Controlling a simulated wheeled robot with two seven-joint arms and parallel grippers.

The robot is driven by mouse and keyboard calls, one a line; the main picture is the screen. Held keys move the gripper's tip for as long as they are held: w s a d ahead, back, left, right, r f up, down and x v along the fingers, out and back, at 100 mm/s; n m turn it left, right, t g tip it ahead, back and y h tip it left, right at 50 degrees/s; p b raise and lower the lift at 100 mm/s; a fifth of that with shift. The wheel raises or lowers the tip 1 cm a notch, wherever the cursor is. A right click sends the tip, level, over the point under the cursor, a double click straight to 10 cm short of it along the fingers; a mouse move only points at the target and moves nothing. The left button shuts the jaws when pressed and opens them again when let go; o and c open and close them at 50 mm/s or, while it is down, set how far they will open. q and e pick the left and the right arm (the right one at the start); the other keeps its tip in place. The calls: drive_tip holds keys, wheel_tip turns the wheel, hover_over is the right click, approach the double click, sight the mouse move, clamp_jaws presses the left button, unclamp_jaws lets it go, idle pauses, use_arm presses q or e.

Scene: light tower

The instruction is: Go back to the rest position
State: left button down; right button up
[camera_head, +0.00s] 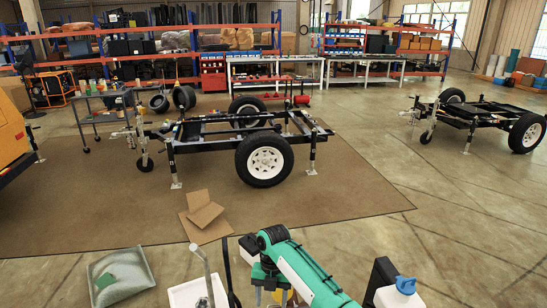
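No arm comes in from the left.
A black trailer frame (213,146) with white-rimmed wheels stands on a brown mat (340,198). Cardboard pieces (203,213) lie on the mat's front part. A second trailer (480,113) stands right.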

drive_tip(key=s+d+f+m+t+y, duration=0.1)
drive_tip(key=s+d+f+m, duration=0.25)
drive_tip(key=s+m, duration=0.4)
drive_tip(key=s+d+f+m+t+y, duration=0.2)
drive_tip(key=s+f+m, duration=0.2)
drive_tip(key=s+m, duration=0.35)
drive_tip(key=s+d+r+m+t+h, duration=0.2)
drive_tip(key=s+d+r+m, duration=0.2)
drive_tip(key=s+d+m, duration=0.55)
drive_tip(key=s+d+r+m+t+h, duration=0.15)
drive_tip(key=s+d+r+m, duration=0.25)
drive_tip(key=s+d+m, duration=0.6)
wheel_tip(320, 180, down, 32)
drive_tip(key=a+n+g+b, duration=0.1)
drive_tip(key=a+n+b, duration=0.1)
drive_tip(key=b, duration=0.1)
drive_tip(key=s+d+f+g+b, duration=0.1)
drive_tip(key=s+d+f+b, duration=0.2)
drive_tip(key=s+f, duration=1.7)
wheel_tip(320, 180, down, 4)
drive_tip(key=shift+s+d+f, duration=0.15)
drive_tip(key=shift+s+d, duration=0.05)
drive_tip(key=shift+d, duration=0.25)
drive_tip(key=shift+n+g, duration=0.25)
drive_tip(key=c, duration=0.4)
drive_tip(key=shift+s, duration=0.15)
drive_tip(key=shift+c, duration=0.3)
